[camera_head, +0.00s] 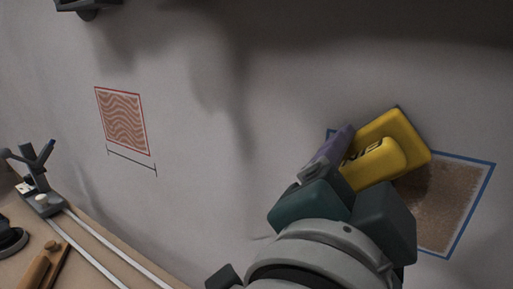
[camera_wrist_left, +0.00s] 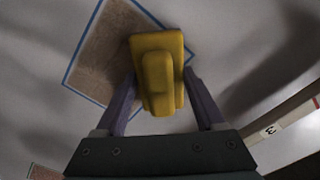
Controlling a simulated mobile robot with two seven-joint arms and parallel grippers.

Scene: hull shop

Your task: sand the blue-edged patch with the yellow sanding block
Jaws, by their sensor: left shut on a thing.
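The blue-edged patch (camera_head: 447,203) is a brown, rough square on the pale wall, at the right of the head view. It also shows in the left wrist view (camera_wrist_left: 101,52). The yellow sanding block (camera_head: 397,139) lies over the patch's left part and hides some of it. I cannot tell whether the block touches the wall. My left gripper (camera_head: 350,162) is shut on the block's handle, with its purple fingers on either side; the block shows between them in the left wrist view (camera_wrist_left: 158,72). My right gripper is not in view.
A red-edged patch with wavy lines (camera_head: 123,119) is on the wall at the left, with a dark scale line below it. A bench (camera_head: 88,246) at lower left holds pale rails, a grey clamp-like fixture (camera_head: 38,185) and a wooden tool (camera_head: 45,268). The wall between the patches is clear.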

